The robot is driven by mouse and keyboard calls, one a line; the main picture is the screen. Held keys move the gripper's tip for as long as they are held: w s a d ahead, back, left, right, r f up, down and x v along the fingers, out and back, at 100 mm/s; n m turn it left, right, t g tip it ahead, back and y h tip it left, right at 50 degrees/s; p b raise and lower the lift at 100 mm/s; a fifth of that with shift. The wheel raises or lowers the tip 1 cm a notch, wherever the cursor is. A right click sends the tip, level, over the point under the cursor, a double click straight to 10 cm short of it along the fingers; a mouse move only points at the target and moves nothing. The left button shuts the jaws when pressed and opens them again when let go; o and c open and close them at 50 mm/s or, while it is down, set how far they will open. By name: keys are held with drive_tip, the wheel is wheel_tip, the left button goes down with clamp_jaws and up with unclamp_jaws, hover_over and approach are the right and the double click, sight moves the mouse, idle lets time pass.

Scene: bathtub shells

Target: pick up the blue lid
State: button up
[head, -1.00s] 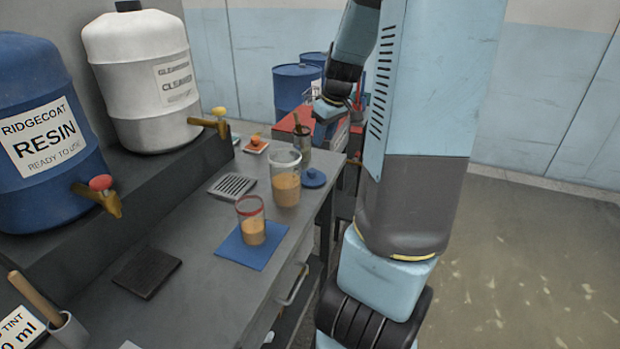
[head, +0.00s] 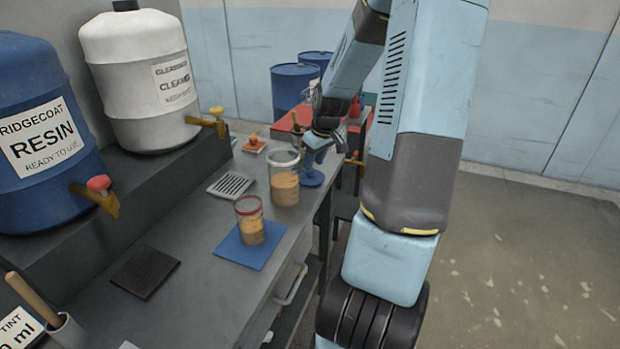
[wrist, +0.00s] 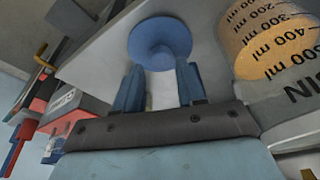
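The blue lid (head: 312,178) is a round disc with a raised knob, lying on the grey bench near its right edge, beside the larger cup. In the wrist view the lid (wrist: 160,42) shows just beyond the fingertips. My gripper (head: 314,158) is above the lid in the head view. In the wrist view its two blue fingers (wrist: 160,80) are apart with nothing between them. I cannot tell from these views whether the fingertips touch the lid.
A larger graduated cup (head: 285,180) of tan liquid stands close left of the lid. A smaller red-rimmed cup (head: 250,222) stands on a blue mat (head: 240,255). A slotted grey tray (head: 230,186) lies behind. A red table (head: 290,124) stands beyond the bench.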

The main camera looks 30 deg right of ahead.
sight(311, 174)
drive_tip(key=shift+x, duration=1.7)
drive_tip(key=shift+w+a, duration=0.1)
drive_tip(key=shift+c, duration=0.2)
drive_tip(key=c, duration=0.6)
drive_tip(key=shift+c, duration=0.2)
drive_tip(key=shift+r, duration=0.2)
